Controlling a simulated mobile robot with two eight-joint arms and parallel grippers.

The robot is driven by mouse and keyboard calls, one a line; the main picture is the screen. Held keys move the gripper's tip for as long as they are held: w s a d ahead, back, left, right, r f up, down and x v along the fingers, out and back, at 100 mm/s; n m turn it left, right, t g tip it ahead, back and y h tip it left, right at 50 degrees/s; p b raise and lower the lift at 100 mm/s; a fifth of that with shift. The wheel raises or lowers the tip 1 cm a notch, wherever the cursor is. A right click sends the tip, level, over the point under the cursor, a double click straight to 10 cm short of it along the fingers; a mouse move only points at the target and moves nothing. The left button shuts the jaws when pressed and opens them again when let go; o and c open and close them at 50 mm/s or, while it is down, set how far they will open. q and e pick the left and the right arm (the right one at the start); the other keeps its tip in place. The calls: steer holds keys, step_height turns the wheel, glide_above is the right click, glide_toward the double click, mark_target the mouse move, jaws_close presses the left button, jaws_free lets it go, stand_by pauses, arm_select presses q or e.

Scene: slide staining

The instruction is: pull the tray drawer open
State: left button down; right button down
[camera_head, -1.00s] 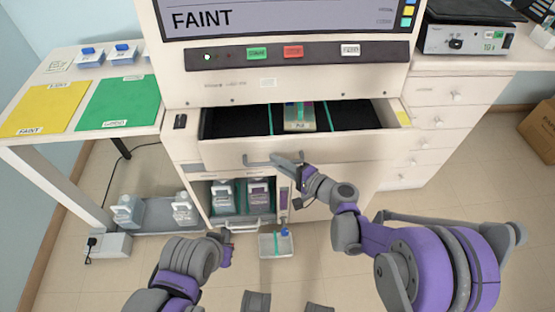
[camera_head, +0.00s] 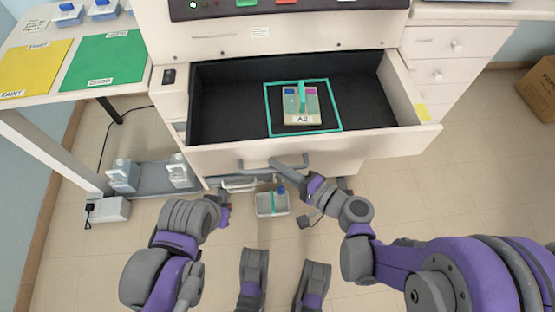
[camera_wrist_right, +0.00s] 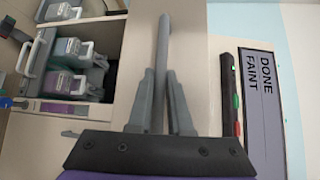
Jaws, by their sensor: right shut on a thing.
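The tray drawer (camera_head: 345,148) is pulled well out of the white cabinet in the head view. Inside, a slide tray labelled A2 (camera_head: 303,119) sits within a green outlined square on the dark drawer floor. My right gripper (camera_head: 278,165) is at the grey bar handle (camera_head: 245,166) on the drawer front. In the right wrist view its two fingers are shut on the handle bar (camera_wrist_right: 163,60). My left gripper (camera_head: 222,208) is low on the left, below the drawer and apart from it; its fingers are too small to read.
A small white tray (camera_head: 272,203) lies on the floor below the drawer. A grey shelf with bottles (camera_head: 122,175) is at left. Yellow (camera_head: 37,68) and green (camera_head: 103,61) mats lie on the side table. A cardboard box (camera_head: 540,88) stands at far right.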

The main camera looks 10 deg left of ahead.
steer(key=c, duration=0.8)
jaws_free()
steer(key=shift+c, duration=0.2)
steer(key=v, duration=1.1)
steer(key=shift+p, duration=0.4)
